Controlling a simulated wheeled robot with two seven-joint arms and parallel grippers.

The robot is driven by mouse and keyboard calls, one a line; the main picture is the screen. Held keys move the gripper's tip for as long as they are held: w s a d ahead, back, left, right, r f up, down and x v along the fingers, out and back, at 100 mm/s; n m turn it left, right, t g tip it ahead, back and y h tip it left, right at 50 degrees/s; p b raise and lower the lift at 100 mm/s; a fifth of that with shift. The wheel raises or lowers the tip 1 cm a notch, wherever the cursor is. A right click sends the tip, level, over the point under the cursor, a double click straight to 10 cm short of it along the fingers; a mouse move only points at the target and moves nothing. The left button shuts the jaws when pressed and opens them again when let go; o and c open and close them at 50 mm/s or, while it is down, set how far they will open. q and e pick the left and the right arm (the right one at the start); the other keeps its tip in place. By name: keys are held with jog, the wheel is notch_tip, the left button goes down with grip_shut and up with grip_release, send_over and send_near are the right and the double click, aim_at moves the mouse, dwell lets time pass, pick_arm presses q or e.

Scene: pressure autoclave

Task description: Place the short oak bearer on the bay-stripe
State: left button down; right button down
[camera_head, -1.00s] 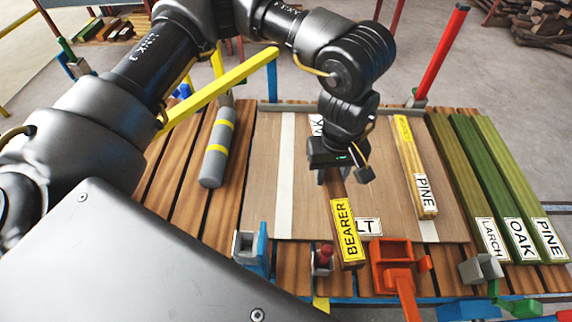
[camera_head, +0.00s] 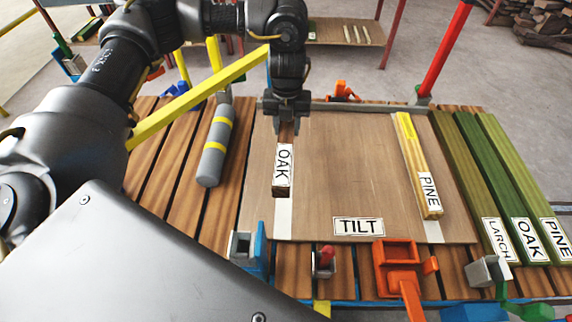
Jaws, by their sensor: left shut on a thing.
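The short oak bearer (camera_head: 283,183), dark brown with a white OAK label, is in my left gripper (camera_head: 287,130). The gripper is shut on its far part, and its near end points toward me. The bearer lies in line with the left white stripe (camera_head: 283,222) on the board (camera_head: 340,180) and covers part of it. Whether it touches the board or hangs just above, I cannot tell. A pine bearer (camera_head: 418,165) with a PINE label lies along the right white stripe (camera_head: 432,231). My right gripper is out of view.
A TILT label (camera_head: 358,227) is on the board's near edge. A grey cylinder (camera_head: 216,145) lies left of the board. LARCH, OAK and PINE timbers lie to its right. An orange clamp (camera_head: 398,268) stands at the near edge. The board's middle is clear.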

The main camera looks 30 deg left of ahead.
pick_arm(q)
jog(key=shift+a+f, duration=0.1)
jog(key=shift+f, duration=0.05)
